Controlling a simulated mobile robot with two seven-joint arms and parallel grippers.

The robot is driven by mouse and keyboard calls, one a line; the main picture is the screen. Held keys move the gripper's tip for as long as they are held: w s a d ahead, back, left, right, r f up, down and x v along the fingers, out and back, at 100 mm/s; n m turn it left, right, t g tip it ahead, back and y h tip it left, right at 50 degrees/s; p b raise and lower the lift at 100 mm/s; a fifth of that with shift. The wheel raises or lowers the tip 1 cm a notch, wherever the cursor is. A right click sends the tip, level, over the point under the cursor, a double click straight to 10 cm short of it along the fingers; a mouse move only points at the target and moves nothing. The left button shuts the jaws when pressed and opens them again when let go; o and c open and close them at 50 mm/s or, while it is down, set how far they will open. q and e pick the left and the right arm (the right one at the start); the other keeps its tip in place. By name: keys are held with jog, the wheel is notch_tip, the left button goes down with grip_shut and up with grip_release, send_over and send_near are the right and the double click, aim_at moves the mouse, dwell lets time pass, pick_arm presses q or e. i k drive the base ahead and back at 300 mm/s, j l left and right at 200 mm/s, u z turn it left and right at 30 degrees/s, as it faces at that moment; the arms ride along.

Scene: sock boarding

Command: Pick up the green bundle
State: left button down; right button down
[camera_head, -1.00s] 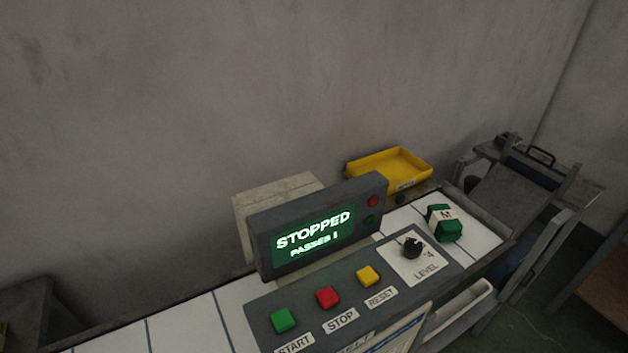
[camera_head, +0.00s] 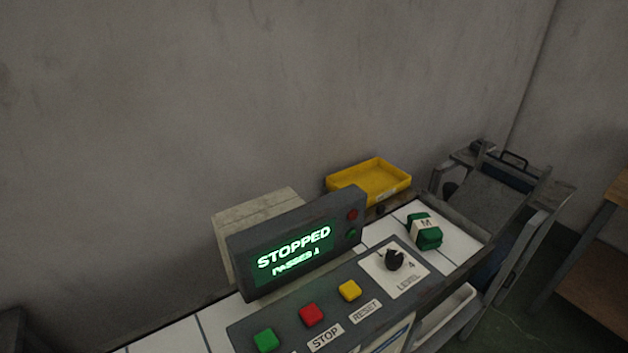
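The green bundle (camera_head: 428,239) is a small dark green folded bundle with a white band marked M. It lies on the white tabletop (camera_head: 462,246) to the right of the control panel, near the table's right end. Neither of my grippers shows in the head view, and nothing is seen touching the bundle.
The control panel (camera_head: 372,310) has green, red and yellow buttons and a black knob (camera_head: 395,259). Its screen (camera_head: 293,250) reads STOPPED. A yellow tray (camera_head: 370,181) sits behind the table. A grey sloped rack (camera_head: 503,187) stands at the right, and a wooden-topped table (camera_head: 590,265) beyond it.

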aim_at(423, 230)
jog(key=i+l+u, duration=0.3)
jog(key=l+u, duration=0.15)
jog(key=l, duration=0.2)
jog(key=i+l+u, duration=0.2)
jog(key=l+u, duration=0.2)
jog(key=l, duration=0.35)
jog(key=l+u, duration=0.45)
jog(key=l, duration=0.3)
jog(key=l+u, duration=0.4)
jog(key=l, duration=0.45)
jog(key=k+l+u, duration=0.15)
jog(key=l+u, duration=0.3)
jog(key=l, duration=0.3)
